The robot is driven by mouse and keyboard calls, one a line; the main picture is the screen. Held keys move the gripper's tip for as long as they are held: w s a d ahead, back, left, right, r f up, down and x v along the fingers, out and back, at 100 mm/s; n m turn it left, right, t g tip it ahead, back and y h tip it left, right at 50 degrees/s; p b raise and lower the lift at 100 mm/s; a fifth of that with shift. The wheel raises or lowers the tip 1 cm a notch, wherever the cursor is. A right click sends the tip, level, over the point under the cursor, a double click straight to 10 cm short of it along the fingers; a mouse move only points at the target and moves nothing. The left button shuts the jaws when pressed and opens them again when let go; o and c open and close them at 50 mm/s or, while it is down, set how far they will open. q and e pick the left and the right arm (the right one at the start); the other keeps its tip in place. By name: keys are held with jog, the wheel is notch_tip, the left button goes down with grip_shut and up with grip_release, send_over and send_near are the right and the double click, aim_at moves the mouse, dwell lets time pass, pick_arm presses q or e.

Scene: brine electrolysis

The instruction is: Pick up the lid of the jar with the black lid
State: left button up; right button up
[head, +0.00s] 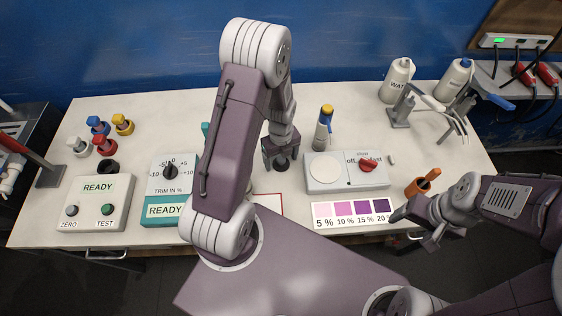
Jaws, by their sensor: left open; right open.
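My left gripper (281,160) points down over the middle of the bench, between the trim box and the stirrer. A small dark round shape shows at its fingertips; it may be the black lid of the jar, but the arm and gripper hide most of it and I cannot tell if they touch. The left gripper is open. My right gripper (416,228) is open and empty at the bench's front right edge, beside the colour card.
A stirrer (349,185) with a red knob stands right of centre, a yellow-capped bottle (323,128) behind it. White wash bottles (397,80) stand at the back right. An orange holder (412,190) is near my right gripper. Coloured-cap items (98,126) and a READY box (98,195) are left.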

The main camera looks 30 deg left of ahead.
pick_arm(q)
jog(key=shift+f, duration=0.25)
jog(key=shift+w, duration=0.15)
jog(key=c, duration=1.4)
jog(key=shift+r, duration=0.1)
jog(key=shift+c, duration=0.2)
